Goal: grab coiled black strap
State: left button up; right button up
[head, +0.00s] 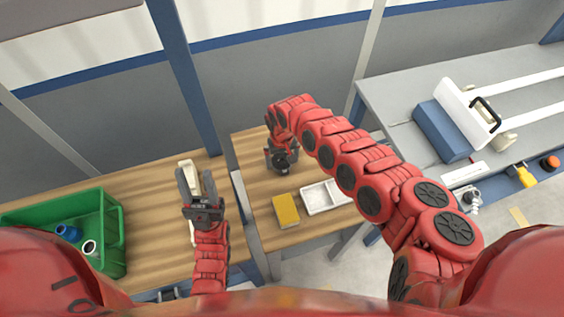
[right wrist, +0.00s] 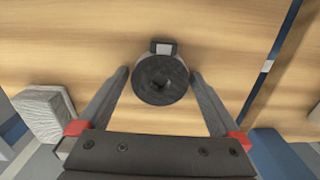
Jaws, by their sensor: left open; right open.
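The coiled black strap (right wrist: 162,80) lies on the wooden table in the right wrist view, a round dark coil with a small hole and a grey buckle-like piece at its top edge. My right gripper (right wrist: 160,76) is open, with one finger on each side of the coil and nothing clamped. In the head view my right gripper (head: 281,165) is over the middle wooden table, and I cannot make out the strap there. My left gripper (head: 195,174) is open and empty above the left wooden table, away from the strap.
A yellow block (head: 286,210) and a white divided tray (head: 325,196) sit near the right gripper. A pale block (right wrist: 44,112) shows left of it in the wrist view. A green crate (head: 112,225) stands at left. A blue post (head: 185,75) rises between the tables.

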jog(key=c, duration=1.2)
jog(key=shift+r, duration=0.1)
